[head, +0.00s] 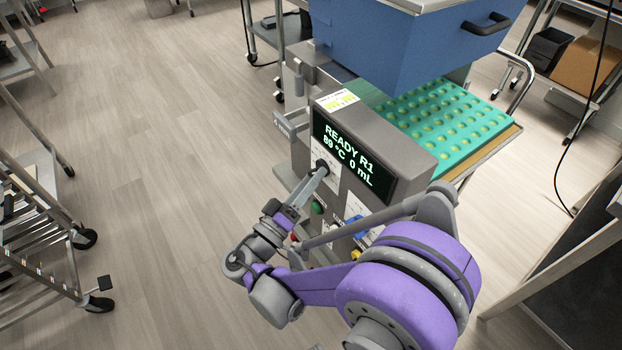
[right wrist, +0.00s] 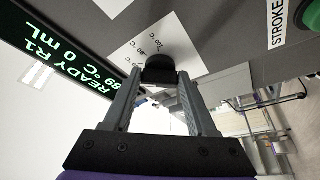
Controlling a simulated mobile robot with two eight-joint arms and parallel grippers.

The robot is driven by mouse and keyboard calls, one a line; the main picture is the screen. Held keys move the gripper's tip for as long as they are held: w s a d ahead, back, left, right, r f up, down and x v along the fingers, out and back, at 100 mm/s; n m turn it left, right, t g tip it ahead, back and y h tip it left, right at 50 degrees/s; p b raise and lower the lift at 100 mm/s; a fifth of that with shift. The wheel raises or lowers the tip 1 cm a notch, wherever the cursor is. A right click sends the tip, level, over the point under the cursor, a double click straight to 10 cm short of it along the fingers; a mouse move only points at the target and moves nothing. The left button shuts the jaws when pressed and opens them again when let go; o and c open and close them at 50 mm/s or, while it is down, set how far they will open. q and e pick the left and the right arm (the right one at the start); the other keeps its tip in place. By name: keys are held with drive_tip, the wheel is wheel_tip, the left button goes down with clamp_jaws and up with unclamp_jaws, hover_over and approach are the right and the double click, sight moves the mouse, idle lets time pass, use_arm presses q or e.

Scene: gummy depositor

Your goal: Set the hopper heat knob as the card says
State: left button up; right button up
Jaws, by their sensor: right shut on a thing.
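The black hopper heat knob (head: 322,166) is on the front of the grey control box, below the left part of the display. In the right wrist view the knob (right wrist: 160,70) sits on a white scale plate (right wrist: 136,48) with small temperature marks, partly hidden. My right gripper (head: 321,172) is shut on the knob, one finger on each side. The display (head: 347,150) reads READY R1, 89 °C, 0 mL. A white and yellow card (head: 337,101) lies on top of the box; its writing is too small to read. My left gripper is out of view.
A green button (head: 318,207) is below the knob; the right wrist view shows it (right wrist: 310,14) beside a STROKE label. The blue hopper (head: 400,45) stands behind the box, above a green mould tray (head: 445,122). Open floor is at left.

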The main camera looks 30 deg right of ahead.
drive_tip(key=o, duration=1.4)
drive_tip(key=shift+c, duration=0.2)
drive_tip(key=v, duration=1.1)
drive_tip(key=shift+f, duration=0.1)
